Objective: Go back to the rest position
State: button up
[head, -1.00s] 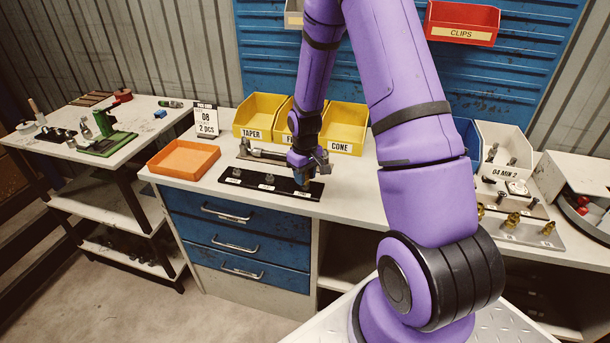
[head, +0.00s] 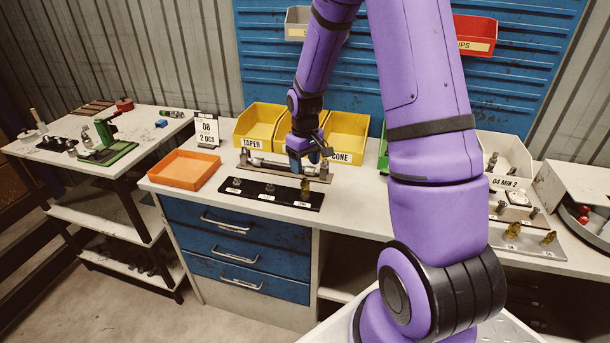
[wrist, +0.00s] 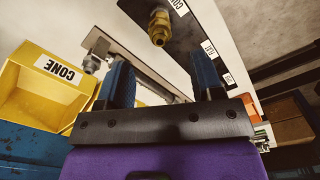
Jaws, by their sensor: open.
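My gripper (head: 308,160) is open and empty, above the bench in front of the yellow bins. In the wrist view its two blue-padded fingers (wrist: 163,78) stand apart with nothing gripped between them. A brass fitting (head: 305,187) stands upright at the right end of the black labelled strip (head: 240,197). In the wrist view the brass fitting (wrist: 159,27) is beyond the fingertips, clear of them. Two grey fittings stand on the strip's other places. A hose assembly (head: 265,163) lies on a plate behind the strip, partly hidden by my gripper.
Yellow bins (head: 259,122) labelled TAPER and CONE stand close behind my gripper. An orange tray (head: 184,170) and a sign (head: 207,130) are to the left. Brass fittings (head: 513,229) stand on a plate at the right. A blue panel with hanging bins rises behind.

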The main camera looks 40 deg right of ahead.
jog(key=shift+r, duration=1.35)
jog(key=s+a+r+t, duration=0.1)
jog(key=s+a+r, duration=0.35)
jog(key=r, duration=0.45)
jog(key=s+a+r+t, duration=0.25)
jog(key=s+r, duration=0.35)
jog(key=r, duration=0.3)
jog(key=s+a+r+t, duration=0.1)
jog(key=s+a+r, duration=0.2)
jog(key=s, duration=0.5)
jog(key=s+a+r+m, duration=0.1)
jog(key=s+a+r, duration=0.2)
jog(key=s+r, duration=0.2)
jog(key=s, duration=0.3)
jog(key=shift+t, duration=0.35)
jog(key=shift+c, duration=0.2)
